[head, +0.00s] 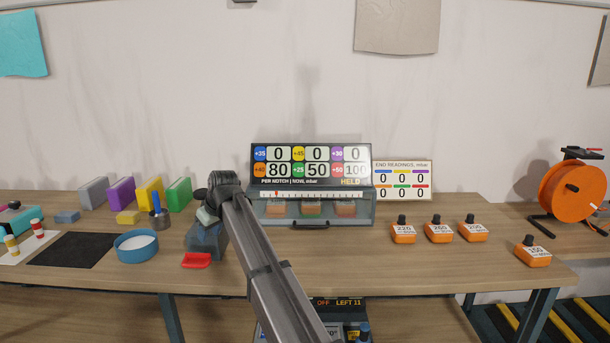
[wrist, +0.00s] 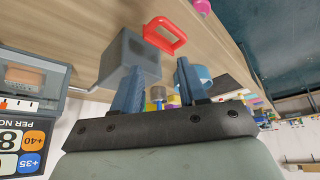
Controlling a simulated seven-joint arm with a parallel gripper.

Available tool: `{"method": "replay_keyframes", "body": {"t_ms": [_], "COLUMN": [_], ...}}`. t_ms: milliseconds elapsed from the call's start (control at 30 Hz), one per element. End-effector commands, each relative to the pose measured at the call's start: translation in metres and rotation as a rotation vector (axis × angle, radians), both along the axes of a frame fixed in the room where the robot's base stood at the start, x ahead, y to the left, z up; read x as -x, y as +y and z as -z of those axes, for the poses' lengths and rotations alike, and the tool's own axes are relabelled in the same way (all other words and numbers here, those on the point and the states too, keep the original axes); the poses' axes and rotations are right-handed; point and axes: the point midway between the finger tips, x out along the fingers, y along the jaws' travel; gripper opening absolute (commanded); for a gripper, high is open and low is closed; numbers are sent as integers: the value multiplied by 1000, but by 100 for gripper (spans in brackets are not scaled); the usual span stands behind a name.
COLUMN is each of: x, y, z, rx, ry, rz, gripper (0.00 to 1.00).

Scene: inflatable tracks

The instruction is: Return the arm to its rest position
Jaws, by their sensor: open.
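My arm reaches up from the bottom of the head view to the bench, bent at its far end. My gripper (head: 207,217) is there, above or beside a grey-blue block with a red handle (head: 196,260); its fingers are hard to make out. In the wrist view my gripper (wrist: 157,85) shows two blue fingers spread apart with nothing held between them. The grey block (wrist: 125,60) and the red handle (wrist: 165,36) lie beyond the fingers. I cannot tell whether a finger touches the block.
A display case (head: 310,205) with number panels stands right of my gripper. Orange weights (head: 403,232) sit further right, before an orange reel (head: 573,192). A blue round dish (head: 136,246), a black mat (head: 72,250) and coloured panels (head: 150,194) are left.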

Motion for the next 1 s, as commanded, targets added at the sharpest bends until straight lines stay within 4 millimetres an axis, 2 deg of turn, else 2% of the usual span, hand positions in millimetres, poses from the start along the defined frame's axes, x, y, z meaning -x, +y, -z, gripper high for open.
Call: {"method": "replay_keyframes", "body": {"t_ms": [67,100,267,467,700,1000], "x": [18,25,43,66,102,158], "y": [-15,-21,-39,-72,-126,-198], "z": [12,25,77,151,246,349], "rx": [-18,-22,-17,13,75,167], "ry": [10,21,65,124,204,303], "rz": [87,130,238,341,448,534], "gripper": [42,42,42,42,42,42]}}
